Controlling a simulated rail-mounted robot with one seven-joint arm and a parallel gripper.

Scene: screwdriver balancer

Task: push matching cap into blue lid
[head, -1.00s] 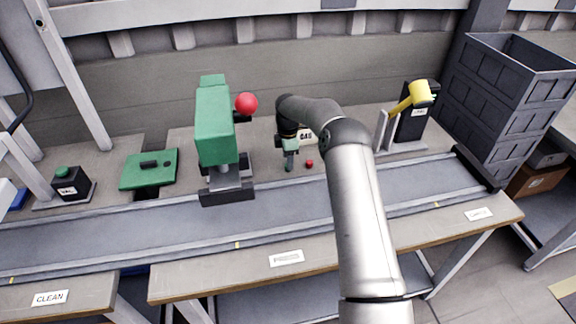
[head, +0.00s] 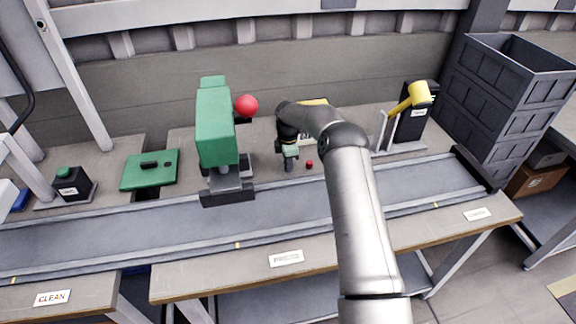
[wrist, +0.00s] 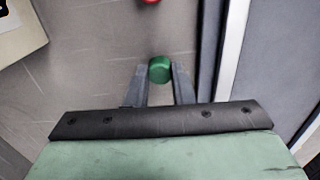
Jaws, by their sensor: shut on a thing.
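My gripper (wrist: 158,88) is shut on a small round green cap (wrist: 159,69), held between its two fingertips in the wrist view. In the head view my gripper (head: 289,165) is low over the back bench, right of the green press, and the cap cannot be made out there. A small red cap (head: 309,164) lies just right of the gripper; it also shows at the top edge of the wrist view (wrist: 151,2). I cannot make out a blue lid for certain; a small blue thing (head: 20,199) shows at the far left edge of the head view.
The green press (head: 216,125) with a red ball (head: 246,105) stands left of my gripper. A grey conveyor (head: 110,237) runs in front. A yellow lever (head: 411,97) and a dark stacked crate (head: 500,110) stand to the right. A green plate (head: 150,170) lies left.

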